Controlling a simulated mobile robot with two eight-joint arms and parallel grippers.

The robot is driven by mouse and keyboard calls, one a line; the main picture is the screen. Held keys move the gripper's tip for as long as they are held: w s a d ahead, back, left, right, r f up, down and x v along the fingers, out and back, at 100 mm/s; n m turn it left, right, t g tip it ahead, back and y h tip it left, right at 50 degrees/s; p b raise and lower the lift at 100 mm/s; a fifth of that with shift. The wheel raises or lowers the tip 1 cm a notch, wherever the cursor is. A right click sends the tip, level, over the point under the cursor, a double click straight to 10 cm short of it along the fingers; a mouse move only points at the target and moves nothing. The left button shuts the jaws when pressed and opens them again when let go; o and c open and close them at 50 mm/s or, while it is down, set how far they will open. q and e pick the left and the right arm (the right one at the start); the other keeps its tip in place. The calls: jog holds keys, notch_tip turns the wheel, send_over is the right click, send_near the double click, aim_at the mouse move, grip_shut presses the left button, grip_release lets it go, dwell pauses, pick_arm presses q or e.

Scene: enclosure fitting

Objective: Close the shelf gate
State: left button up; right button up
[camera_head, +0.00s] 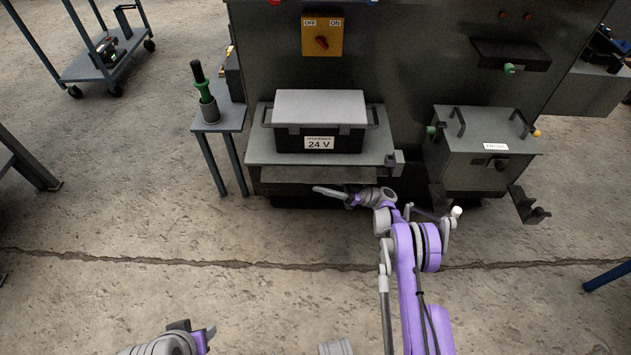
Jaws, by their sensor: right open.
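The grey shelf (220,157) sticks out from the dark cabinet's front and carries a black box with a grey lid (318,104) and a "24 V" label. A flat grey strip (290,174) runs below the shelf's front edge and looks like the gate, lowered; I cannot tell for sure. A small grey block (396,163) sits at the shelf's right end. My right gripper (322,190) is open and empty, just in front of and below the strip; contact is unclear. My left gripper (200,334) is at the bottom edge, partly cut off, away from the shelf.
A yellow switch plate (322,37) is above. The front floor is clear.

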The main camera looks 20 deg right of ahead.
jog(key=shift+x, duration=1.15)
grip_shut()
